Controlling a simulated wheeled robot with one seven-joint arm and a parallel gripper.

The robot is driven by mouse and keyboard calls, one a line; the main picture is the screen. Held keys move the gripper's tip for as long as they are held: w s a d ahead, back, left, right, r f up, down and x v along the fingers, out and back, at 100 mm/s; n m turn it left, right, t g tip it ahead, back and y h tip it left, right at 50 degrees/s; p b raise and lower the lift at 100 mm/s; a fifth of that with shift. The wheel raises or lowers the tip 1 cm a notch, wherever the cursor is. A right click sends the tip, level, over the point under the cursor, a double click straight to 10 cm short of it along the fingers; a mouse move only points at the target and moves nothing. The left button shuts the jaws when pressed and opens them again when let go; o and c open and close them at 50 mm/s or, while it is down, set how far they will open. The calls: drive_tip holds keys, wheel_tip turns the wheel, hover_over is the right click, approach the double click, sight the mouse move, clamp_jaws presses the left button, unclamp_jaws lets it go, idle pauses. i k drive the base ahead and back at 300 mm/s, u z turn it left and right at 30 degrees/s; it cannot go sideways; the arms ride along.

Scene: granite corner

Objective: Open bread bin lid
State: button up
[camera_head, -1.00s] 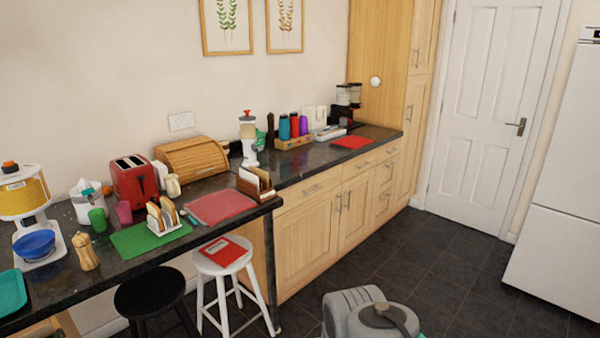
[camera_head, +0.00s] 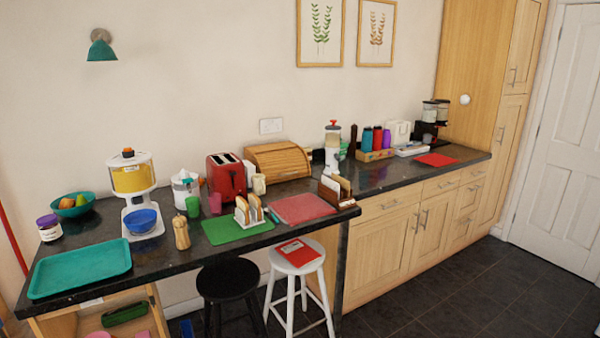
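The bread bin (camera_head: 278,161) is a light wooden box with a slatted roll-top lid. It stands at the back of the dark counter against the wall, just right of the red toaster (camera_head: 226,175). Its lid looks shut. The red toaster and a cream jug (camera_head: 259,184) stand close to its left end and hide part of it. My gripper is not in view.
In front of the bin a red board (camera_head: 303,208) lies on the counter (camera_head: 180,261), beside a letter rack (camera_head: 336,190) and a toast rack (camera_head: 249,211). A white stool (camera_head: 297,262) and a black stool (camera_head: 228,280) stand at the counter's front. Dark floor is clear at right.

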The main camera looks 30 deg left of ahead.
sight(290, 160)
drive_tip(key=u, duration=0.1)
drive_tip(key=i, duration=1.2)
drive_tip(key=u, duration=0.9)
drive_tip(key=i, duration=0.7)
drive_tip(key=u, duration=0.75)
